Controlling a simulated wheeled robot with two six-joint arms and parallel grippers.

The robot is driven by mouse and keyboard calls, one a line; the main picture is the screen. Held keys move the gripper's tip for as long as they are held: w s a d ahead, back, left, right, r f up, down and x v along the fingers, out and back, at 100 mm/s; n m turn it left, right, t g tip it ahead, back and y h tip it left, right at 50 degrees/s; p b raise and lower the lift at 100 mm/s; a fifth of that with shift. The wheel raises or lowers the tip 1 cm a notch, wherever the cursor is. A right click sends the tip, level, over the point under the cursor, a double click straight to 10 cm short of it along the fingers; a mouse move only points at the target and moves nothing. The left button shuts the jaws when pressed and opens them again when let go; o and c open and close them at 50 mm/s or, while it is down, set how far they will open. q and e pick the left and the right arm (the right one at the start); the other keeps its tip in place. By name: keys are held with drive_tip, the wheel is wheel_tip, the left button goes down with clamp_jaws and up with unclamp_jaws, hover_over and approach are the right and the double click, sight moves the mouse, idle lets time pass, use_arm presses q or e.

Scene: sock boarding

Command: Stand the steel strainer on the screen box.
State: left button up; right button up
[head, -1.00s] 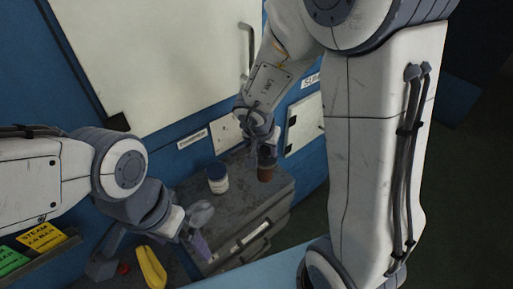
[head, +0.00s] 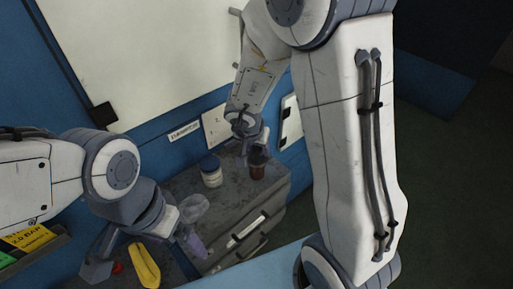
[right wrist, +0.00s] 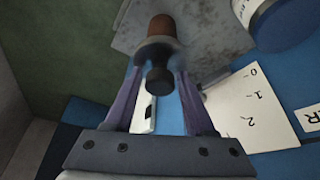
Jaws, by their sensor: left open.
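I cannot pick out with certainty which thing is the steel strainer or the screen box. My right gripper (head: 248,140) points down at a brown item with a dark top (head: 257,168) on the grey worktop. In the right wrist view its fingers (right wrist: 157,70) flank the dark collar and knob of this brown item (right wrist: 162,27); whether they press on it is unclear. My left gripper (head: 190,228) is open, low over the near left part of the bench. A pale grey rounded shape (head: 195,208) shows at its fingers, too unclear to name.
A white jar with a blue lid (head: 211,174) stands left of the brown item. A yellow object (head: 145,266) and a small red one (head: 118,268) lie near my left gripper. The grey worktop (head: 183,184) has some bare room. A blue wall with panels rises behind.

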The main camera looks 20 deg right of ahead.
drive_tip(key=shift+o, duration=0.3)
drive_tip(key=shift+r, duration=0.1)
drive_tip(key=shift+r, duration=0.2)
drive_tip(key=p+v, duration=0.5)
drive_tip(key=v, duration=0.6)
drive_tip(key=shift+s+r, duration=0.15)
drive_tip(key=shift+r, duration=0.2)
drive_tip(key=shift+a, duration=0.15)
